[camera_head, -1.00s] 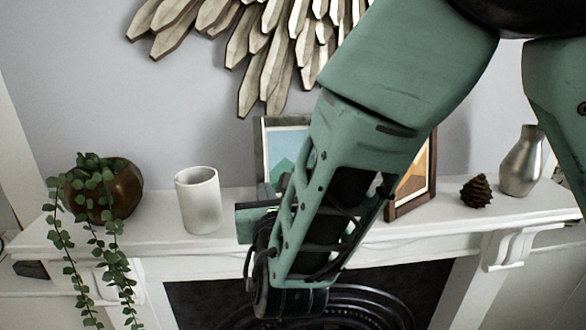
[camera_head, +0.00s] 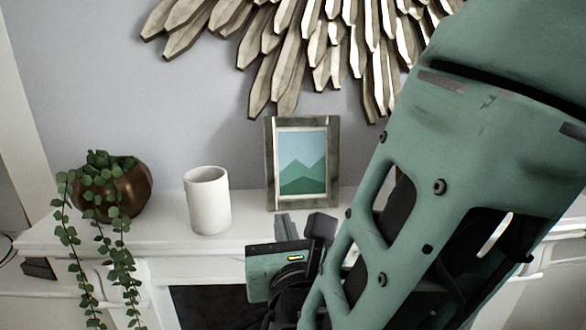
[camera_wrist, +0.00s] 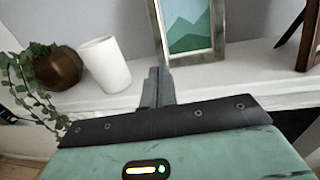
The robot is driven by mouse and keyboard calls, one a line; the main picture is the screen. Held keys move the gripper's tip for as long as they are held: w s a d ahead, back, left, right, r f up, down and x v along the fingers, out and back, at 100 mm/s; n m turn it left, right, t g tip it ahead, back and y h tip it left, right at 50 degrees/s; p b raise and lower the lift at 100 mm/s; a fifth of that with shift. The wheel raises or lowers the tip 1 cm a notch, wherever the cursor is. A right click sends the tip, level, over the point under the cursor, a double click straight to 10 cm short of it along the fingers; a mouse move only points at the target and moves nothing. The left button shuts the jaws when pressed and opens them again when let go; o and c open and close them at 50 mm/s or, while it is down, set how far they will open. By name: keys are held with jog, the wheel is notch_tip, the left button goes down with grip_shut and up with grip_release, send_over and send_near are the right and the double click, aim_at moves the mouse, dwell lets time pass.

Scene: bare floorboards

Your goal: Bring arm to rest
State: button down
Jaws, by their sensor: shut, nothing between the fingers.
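My gripper (camera_head: 283,225) is in front of the mantel, below the picture frame with green mountains (camera_head: 302,165). In the wrist view the fingers of my gripper (camera_wrist: 158,82) are together with nothing between them, pointing toward the mantel shelf. My green arm fills the right side of the head view and hides the right part of the mantel. Whether the fingertips touch the shelf I cannot tell.
A white cup (camera_head: 208,202) and a brown pot with a trailing plant (camera_head: 128,190) stand on the white mantel (camera_head: 165,236), left of the gripper. A wooden frame (camera_wrist: 309,38) stands at the right. A slatted wall decoration (camera_head: 290,50) hangs above. A dark fireplace opening (camera_head: 212,308) lies below.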

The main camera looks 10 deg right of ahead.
jog(key=s+d+f+m+g+h+b, duration=0.1)
jog(key=s+d+f+m+g+h, duration=0.3)
jog(key=d+m, duration=0.4)
jog(key=s+d+f+m+g+h+b, duration=0.1)
jog(key=d+f+m+g+h, duration=0.45)
jog(key=d, duration=0.45)
jog(key=s+f+m+g+y+b, duration=0.1)
jog(key=s+f+m+g+y, duration=0.2)
jog(key=s+m+g, duration=0.45)
jog(key=s+a+m+g+y+b, duration=0.1)
jog(key=s+a+m+y, duration=0.2)
jog(key=a+m+y, duration=0.3)
jog(key=shift+s+a+f+m, duration=0.15)
jog(key=shift+s+a+m, duration=0.2)
jog(key=shift+m, duration=0.75)
